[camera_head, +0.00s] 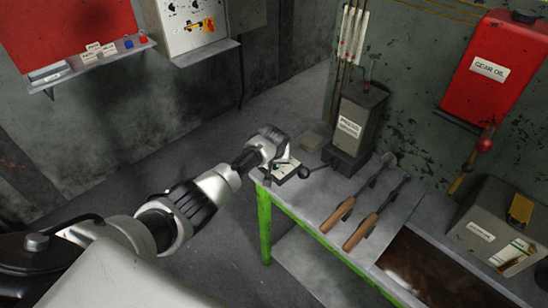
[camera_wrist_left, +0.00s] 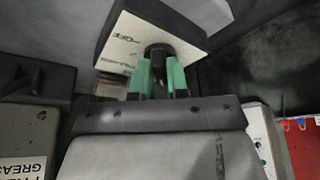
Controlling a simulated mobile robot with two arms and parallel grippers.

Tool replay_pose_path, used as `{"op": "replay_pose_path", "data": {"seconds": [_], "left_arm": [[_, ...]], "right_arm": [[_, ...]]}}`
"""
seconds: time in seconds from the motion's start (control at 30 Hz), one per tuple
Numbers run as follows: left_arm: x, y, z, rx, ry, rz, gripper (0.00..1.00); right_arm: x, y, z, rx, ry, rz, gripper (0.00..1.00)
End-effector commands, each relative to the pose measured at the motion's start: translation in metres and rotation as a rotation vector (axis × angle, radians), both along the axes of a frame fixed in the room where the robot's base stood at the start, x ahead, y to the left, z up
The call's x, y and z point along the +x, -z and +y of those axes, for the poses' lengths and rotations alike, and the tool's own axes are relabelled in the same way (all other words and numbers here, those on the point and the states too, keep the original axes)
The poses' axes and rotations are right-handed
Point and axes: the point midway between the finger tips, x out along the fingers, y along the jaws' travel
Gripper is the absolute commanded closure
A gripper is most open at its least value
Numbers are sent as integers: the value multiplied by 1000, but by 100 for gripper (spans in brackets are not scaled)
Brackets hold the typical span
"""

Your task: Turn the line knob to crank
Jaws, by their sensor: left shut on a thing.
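The line knob (camera_wrist_left: 159,48) is a dark round knob on a pale label plate (camera_wrist_left: 122,42) in the left wrist view. The plate sits on a box-like block and bears an "OFF" mark; the rest of its lettering is hard to read. The green fingers of my left gripper (camera_wrist_left: 161,70) are shut on the knob, one on each side. In the head view my left gripper (camera_head: 284,160) reaches the near left corner of the bench, over the pale plate (camera_head: 287,170). My wrist hides the knob there. My right gripper is not in view.
The green-legged bench (camera_head: 322,189) bears a grey labelled box (camera_head: 358,118) and two wooden-handled tools (camera_head: 340,212). A red gear oil tank (camera_head: 490,68) hangs on the wall. A grey box (camera_head: 480,237) stands at the right. The floor left of the bench is clear.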

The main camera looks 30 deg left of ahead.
Motion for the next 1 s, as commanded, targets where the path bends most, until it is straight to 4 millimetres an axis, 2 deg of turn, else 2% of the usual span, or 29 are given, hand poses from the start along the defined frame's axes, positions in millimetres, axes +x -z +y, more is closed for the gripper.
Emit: {"op": "replay_pose_path", "data": {"seconds": [0.3,0.7,0.73,0.87,0.9,1.0], "left_arm": [[-2,3,-2,-3,-75,8,100],[-2,3,-1,-3,-83,7,100],[-2,3,-1,-3,-83,7,84],[-2,3,-1,-2,-82,7,64],[-2,3,-1,-2,-82,7,60],[-1,2,-1,-1,-82,5,60]], "right_arm": [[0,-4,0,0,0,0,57],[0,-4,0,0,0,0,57],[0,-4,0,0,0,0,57],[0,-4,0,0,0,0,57],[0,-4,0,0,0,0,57],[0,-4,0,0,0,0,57]]}}
